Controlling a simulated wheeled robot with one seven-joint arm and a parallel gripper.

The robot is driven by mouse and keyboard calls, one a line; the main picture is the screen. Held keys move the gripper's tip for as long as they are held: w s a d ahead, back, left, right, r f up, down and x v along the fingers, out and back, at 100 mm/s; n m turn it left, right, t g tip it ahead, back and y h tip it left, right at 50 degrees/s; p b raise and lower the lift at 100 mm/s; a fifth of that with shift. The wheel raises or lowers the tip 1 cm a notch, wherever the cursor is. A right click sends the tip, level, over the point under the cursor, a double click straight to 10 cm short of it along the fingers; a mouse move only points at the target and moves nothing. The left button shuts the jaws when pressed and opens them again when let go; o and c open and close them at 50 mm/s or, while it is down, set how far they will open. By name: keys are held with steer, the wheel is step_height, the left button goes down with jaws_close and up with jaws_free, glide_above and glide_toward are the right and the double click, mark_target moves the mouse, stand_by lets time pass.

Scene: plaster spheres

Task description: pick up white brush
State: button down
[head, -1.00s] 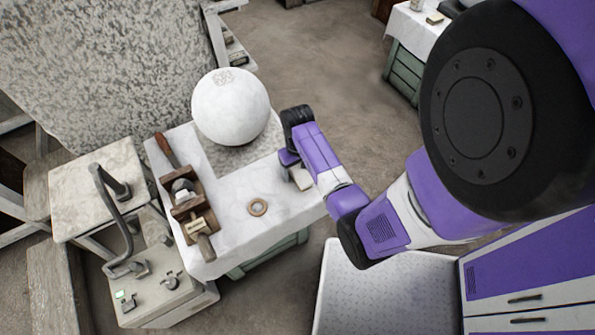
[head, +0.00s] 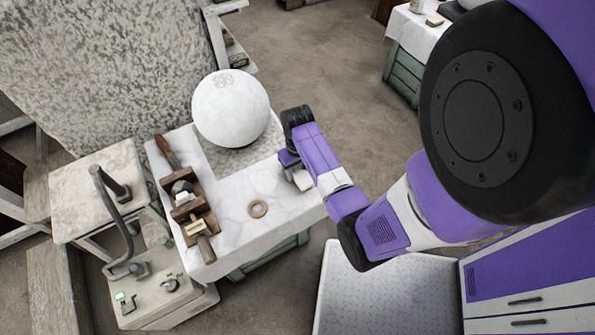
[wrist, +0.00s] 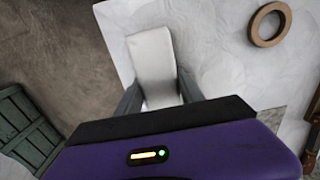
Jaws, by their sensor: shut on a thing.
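The white brush (wrist: 153,62) shows in the wrist view as a pale, smooth, block-like piece. My gripper (wrist: 160,88) is shut on it, with one dark finger on each side. The near end of the brush is hidden behind the gripper body. In the head view, the brush (head: 302,180) is a small pale shape beside my gripper (head: 292,163), at the right side of the white-covered table (head: 235,207). My arm hides part of it. I cannot tell whether it touches the tabletop.
A large white sphere (head: 231,108) stands at the back of the table. A tan ring (head: 258,208) lies left of my gripper. A wooden tool tray (head: 190,204) with tools runs along the left edge. A machine with a bent handle (head: 118,215) stands further left.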

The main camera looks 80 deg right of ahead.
mark_target(297, 168)
step_height(297, 168, up, 19)
steer(key=p, duration=0.4)
steer(key=shift+r, duration=0.2)
